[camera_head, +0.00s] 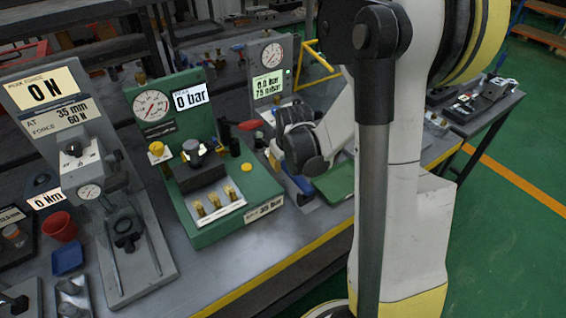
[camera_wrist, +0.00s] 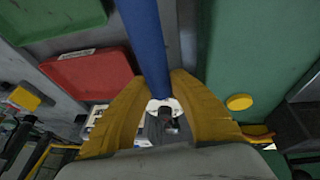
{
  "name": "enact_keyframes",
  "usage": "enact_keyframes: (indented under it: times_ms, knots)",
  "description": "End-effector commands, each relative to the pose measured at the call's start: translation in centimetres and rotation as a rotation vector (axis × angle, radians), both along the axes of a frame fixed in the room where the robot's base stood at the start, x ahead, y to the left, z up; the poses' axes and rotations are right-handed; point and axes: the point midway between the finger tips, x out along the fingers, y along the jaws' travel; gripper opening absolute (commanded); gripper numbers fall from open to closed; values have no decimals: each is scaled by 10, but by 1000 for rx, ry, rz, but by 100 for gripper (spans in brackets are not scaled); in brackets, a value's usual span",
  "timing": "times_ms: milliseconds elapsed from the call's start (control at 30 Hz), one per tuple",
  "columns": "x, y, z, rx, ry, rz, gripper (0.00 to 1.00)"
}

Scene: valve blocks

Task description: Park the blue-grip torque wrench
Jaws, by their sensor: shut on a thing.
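My gripper (camera_wrist: 163,82) has its two yellow fingers closed around the blue grip of the torque wrench (camera_wrist: 147,35) in the wrist view. The grip runs from the top edge down between the fingers. A pale ring and a dark end show below it, between the fingers. The rest of the wrench is out of view. In the head view, my arm hides the fingers, and a blue strip, which may be the same grip, shows beside the green valve base (camera_head: 255,205). I cannot tell which place is the wrench's parking spot.
In the wrist view, a red tray (camera_wrist: 92,75) and a green tray (camera_wrist: 50,18) lie to the left, and a green surface with a yellow knob (camera_wrist: 239,102) is on the right. Gauge panels (camera_head: 170,108) and a grey force stand (camera_head: 140,255) crowd the bench in the head view.

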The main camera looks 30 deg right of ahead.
Motion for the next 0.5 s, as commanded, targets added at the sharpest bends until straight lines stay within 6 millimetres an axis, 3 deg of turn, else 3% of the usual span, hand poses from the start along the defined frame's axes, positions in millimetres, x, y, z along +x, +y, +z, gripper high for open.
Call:
enact_keyframes:
  times_ms: [500]
  knots:
    - [0, 0, -14, 0, -1, 0, 0]
